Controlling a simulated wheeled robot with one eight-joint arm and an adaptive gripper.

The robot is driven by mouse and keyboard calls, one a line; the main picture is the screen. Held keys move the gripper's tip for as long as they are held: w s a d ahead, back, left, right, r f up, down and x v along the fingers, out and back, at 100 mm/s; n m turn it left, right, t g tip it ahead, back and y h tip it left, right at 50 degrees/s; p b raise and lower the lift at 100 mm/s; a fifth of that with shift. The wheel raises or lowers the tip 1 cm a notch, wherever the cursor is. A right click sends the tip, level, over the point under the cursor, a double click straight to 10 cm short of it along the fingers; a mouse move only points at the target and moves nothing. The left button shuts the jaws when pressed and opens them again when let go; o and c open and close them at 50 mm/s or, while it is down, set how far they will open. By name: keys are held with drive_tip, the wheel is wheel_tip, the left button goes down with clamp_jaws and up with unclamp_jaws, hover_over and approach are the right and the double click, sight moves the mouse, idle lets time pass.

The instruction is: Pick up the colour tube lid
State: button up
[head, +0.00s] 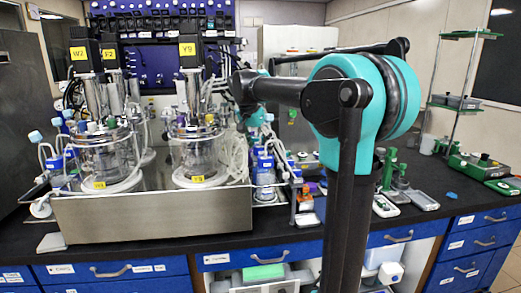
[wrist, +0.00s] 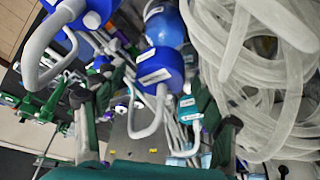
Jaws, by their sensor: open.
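I cannot tell for certain which object is the colour tube lid. Small purple and orange caps (head: 308,188) show at the bench's front, right of the steel tray, and a small purple spot (wrist: 121,108) shows in the wrist view, too small to identify. My gripper (wrist: 155,112) is open in the wrist view, with one dark finger on each side. Blue-capped bottles (wrist: 160,68) and a white bent tube show between and beyond the fingers. I see nothing held. In the head view my gripper is mostly hidden behind my arm and the tubing.
Coiled clear tubing (wrist: 265,75) crowds the right of the wrist view. Green-white instruments (head: 392,185) stand to the right. A small blue item (head: 452,195) lies on clearer bench at far right.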

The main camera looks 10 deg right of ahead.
drive_tip(key=c, duration=1.1)
drive_tip(key=shift+o, duration=0.2)
